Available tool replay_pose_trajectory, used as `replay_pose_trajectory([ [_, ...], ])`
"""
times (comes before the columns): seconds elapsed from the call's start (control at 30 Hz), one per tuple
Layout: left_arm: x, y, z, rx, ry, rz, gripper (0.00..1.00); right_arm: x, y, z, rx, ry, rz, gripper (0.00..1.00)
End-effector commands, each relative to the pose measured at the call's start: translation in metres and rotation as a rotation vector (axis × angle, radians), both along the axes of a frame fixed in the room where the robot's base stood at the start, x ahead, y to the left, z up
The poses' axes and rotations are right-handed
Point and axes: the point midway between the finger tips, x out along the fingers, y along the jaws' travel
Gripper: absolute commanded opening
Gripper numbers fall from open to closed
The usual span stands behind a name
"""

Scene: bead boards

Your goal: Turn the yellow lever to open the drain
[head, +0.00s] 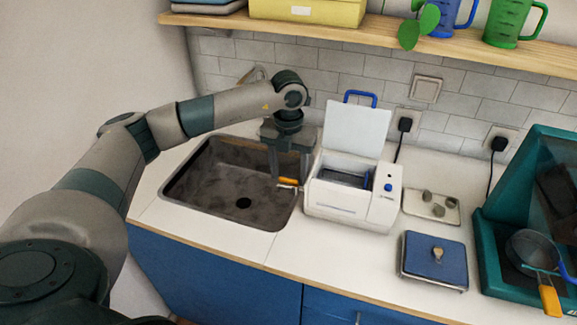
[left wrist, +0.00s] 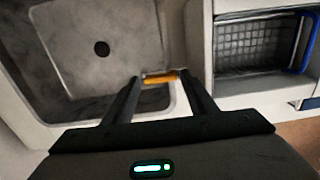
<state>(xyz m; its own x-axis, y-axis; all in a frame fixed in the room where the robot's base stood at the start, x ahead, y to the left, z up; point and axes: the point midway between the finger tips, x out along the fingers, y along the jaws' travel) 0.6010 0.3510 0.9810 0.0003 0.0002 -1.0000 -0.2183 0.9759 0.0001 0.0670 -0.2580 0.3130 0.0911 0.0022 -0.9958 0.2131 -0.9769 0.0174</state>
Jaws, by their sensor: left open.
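The yellow lever (head: 288,181) sits at the right edge of the sink, on the side toward the white machine. It also shows in the left wrist view (left wrist: 160,79), lying crosswise between my fingertips. My left gripper (head: 289,178) points down over it with fingers apart, one finger on each side; I cannot tell whether either touches it. The gripper also shows in the left wrist view (left wrist: 165,82). The sink (head: 200,180) is dark and empty, with a round drain hole (head: 243,203) in its floor. My right gripper is not in view.
A white machine (head: 350,212) with a raised lid and a blue-handled basket stands close right of the gripper. Farther right are a tray with grey lumps (head: 432,206), a blue scale-like box (head: 434,258) and a teal cabinet (head: 500,250). A shelf (head: 380,37) runs above.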

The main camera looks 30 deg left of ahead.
Motion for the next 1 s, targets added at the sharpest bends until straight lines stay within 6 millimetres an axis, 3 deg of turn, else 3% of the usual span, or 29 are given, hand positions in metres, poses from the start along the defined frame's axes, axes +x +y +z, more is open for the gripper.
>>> replay_pose_trajectory([
  [0.27,0.001,0.0,0.013,-0.002,-0.002,0.001,0.52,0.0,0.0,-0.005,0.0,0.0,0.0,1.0],
  [0.5,0.001,0.0,0.049,0.0,-0.004,0.0,0.52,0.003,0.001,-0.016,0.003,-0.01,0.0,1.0],
  [0.57,0.001,0.0,0.061,-0.001,-0.005,-0.001,0.52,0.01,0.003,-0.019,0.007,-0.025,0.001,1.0],
  [0.63,0.001,0.0,0.076,-0.001,-0.005,0.0,0.52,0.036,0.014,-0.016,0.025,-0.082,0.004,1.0],
  [0.8,0.001,0.0,0.111,-0.001,-0.005,0.0,0.52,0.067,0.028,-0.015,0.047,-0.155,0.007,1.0],
  [1.0,0.001,0.0,0.147,0.0,-0.004,-0.001,0.52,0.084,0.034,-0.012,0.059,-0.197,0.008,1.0],
])
